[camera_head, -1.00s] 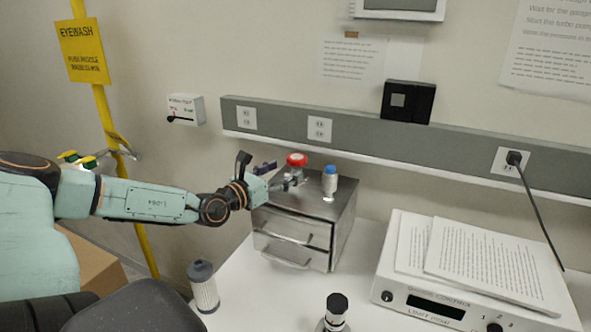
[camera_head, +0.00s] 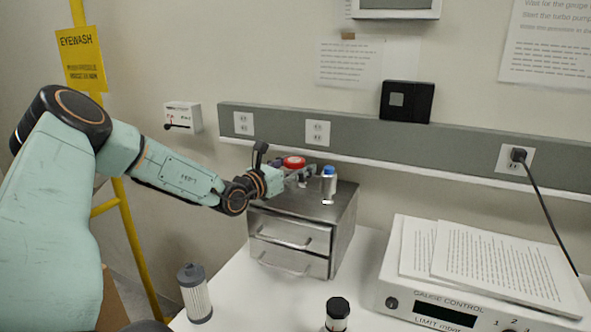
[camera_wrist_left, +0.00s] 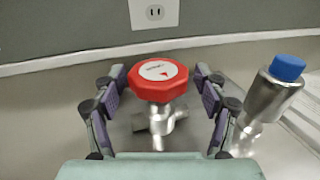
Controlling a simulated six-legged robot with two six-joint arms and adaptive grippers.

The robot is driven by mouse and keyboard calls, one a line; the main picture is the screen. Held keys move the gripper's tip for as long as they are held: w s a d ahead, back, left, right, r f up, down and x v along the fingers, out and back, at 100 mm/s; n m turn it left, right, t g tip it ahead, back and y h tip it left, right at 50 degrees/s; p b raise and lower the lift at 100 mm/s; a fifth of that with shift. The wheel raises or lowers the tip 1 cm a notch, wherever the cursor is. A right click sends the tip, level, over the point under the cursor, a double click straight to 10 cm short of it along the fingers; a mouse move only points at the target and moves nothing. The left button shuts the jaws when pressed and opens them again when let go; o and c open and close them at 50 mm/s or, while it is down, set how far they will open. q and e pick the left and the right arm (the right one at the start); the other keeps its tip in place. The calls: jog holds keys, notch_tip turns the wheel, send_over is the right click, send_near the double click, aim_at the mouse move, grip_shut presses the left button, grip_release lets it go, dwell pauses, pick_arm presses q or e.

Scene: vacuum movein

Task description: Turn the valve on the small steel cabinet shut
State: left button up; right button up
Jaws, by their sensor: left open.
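The small steel cabinet (camera_head: 292,238) with two drawers stands on the white bench. On its top is a valve with a red knob (camera_head: 293,162) on a metal body. In the left wrist view the red knob (camera_wrist_left: 159,78) has a white disc and sits between my open fingers, with the metal valve body (camera_wrist_left: 160,125) below. My left gripper (camera_head: 297,174) is open at the knob, one finger on each side. My right gripper is not in view.
A blue-capped metal cylinder (camera_head: 329,182) stands right of the valve on the cabinet, close to my gripper. A filter cartridge (camera_head: 195,294), a black-capped bottle (camera_head: 337,315) and a gauge controller (camera_head: 440,300) with papers are on the bench. The wall rail (camera_head: 360,140) runs behind.

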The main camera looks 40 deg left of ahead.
pick_arm(q)
jog(key=shift+s+a, duration=0.15)
jog(key=shift+w+d, duration=0.2)
jog(key=c, duration=0.5)
jog(key=shift+a, duration=0.1)
jog(key=c, duration=0.7)
jog(key=shift+m+h+b, duration=1.1)
jog(key=shift+h+b, duration=0.1)
jog(key=shift+h, duration=0.6)
jog(key=shift+m+g+h+b, duration=0.35)
jog(key=shift+m+h, duration=0.25)
jog(key=shift+h, duration=0.3)
